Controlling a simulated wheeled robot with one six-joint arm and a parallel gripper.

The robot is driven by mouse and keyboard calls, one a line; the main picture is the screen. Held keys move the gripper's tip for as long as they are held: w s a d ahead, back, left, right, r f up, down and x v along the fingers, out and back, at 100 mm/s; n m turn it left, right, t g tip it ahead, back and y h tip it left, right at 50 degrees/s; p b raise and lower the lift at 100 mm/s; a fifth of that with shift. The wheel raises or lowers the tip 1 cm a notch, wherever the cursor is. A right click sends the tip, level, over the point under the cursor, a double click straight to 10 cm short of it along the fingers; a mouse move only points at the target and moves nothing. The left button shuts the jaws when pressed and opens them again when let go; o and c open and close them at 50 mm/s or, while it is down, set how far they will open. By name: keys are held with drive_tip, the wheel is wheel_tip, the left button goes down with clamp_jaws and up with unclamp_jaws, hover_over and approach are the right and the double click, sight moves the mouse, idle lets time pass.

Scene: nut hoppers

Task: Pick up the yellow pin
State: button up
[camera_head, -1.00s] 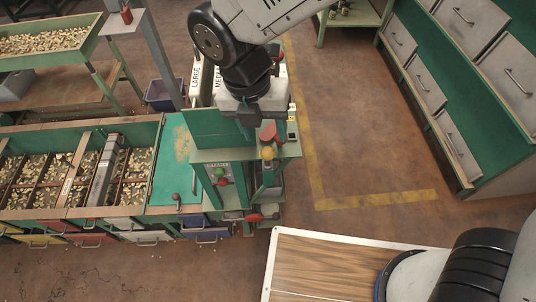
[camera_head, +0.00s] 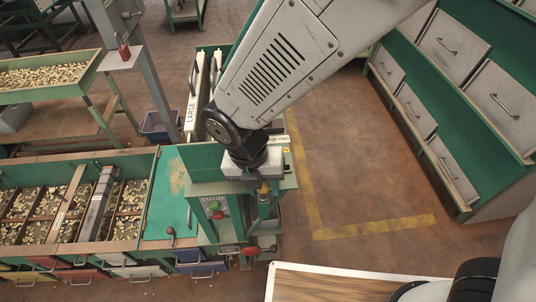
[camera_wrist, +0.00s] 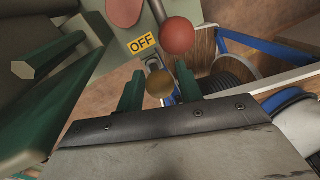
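The yellow pin has a round, ball-like head. In the wrist view this yellow ball (camera_wrist: 159,84) sits between the two green fingers of my gripper (camera_wrist: 160,86), with what looks like a thin gap on each side. The fingers are apart, and I see no clear contact. In the head view the yellow ball (camera_head: 264,188) shows just under the gripper body, at the green stand (camera_head: 205,189). The fingertips are hard to make out there. The pin's lower part is hidden.
A red ball knob (camera_wrist: 177,36) stands just beyond the fingers, near a yellow OFF label (camera_wrist: 142,43). Green panels (camera_wrist: 48,100) crowd the left. Nut hoppers (camera_head: 66,210) lie left of the stand. Open floor (camera_head: 365,185) lies to the right.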

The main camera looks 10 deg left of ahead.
drive_tip(key=c, duration=0.6)
drive_tip(key=shift+o, duration=0.2)
wheel_tip(320, 180, up, 10)
idle(0.4)
